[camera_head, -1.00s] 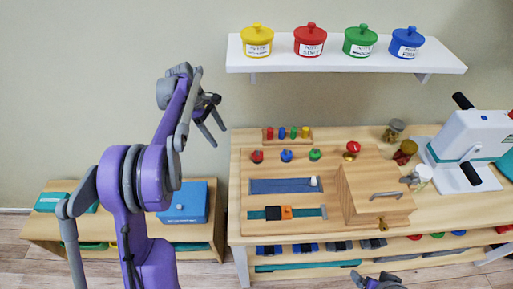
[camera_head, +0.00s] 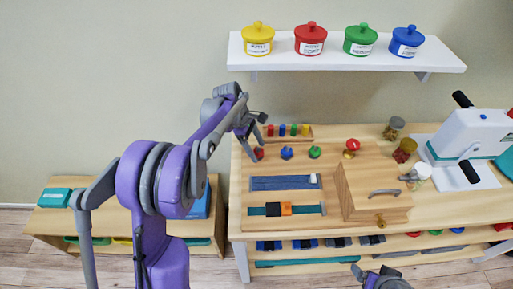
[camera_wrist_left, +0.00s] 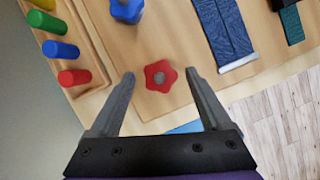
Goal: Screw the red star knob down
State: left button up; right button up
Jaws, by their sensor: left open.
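The red star knob (camera_head: 258,153) sits at the left end of a row of knobs on the wooden board, partly hidden by my left arm in the head view. In the left wrist view the red star knob (camera_wrist_left: 160,76) shows whole, with a grey centre. My left gripper (camera_wrist_left: 160,73) is open, its fingers on either side of the knob in that picture, with clear gaps. I cannot tell how high the fingertips are above it. In the head view my left gripper (camera_head: 256,135) hangs over the board's left edge. My right gripper (camera_head: 380,277) is at the bottom edge, partly cut off.
A blue knob (camera_head: 286,153) and a green knob (camera_head: 314,152) stand to the right. A peg rack (camera_head: 270,138) is behind. A blue strap (camera_head: 283,184) lies in front. A wooden box (camera_head: 372,190) stands to the right.

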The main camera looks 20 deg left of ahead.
pick_arm(q)
jog(key=shift+d+f, duration=0.1)
jog(key=shift+f, duration=0.05)
jog(key=shift+c, duration=0.2)
grip_shut()
dwell(0.3)
jog(key=m+g, duration=0.1)
jog(key=m, duration=0.1)
jog(key=shift+w+m, duration=0.15)
jog(key=shift+m, duration=0.25)
jog(key=shift+m+g+y+b, duration=0.35)
jog(key=shift+m+g, duration=0.25)
jog(key=shift+m, duration=1)
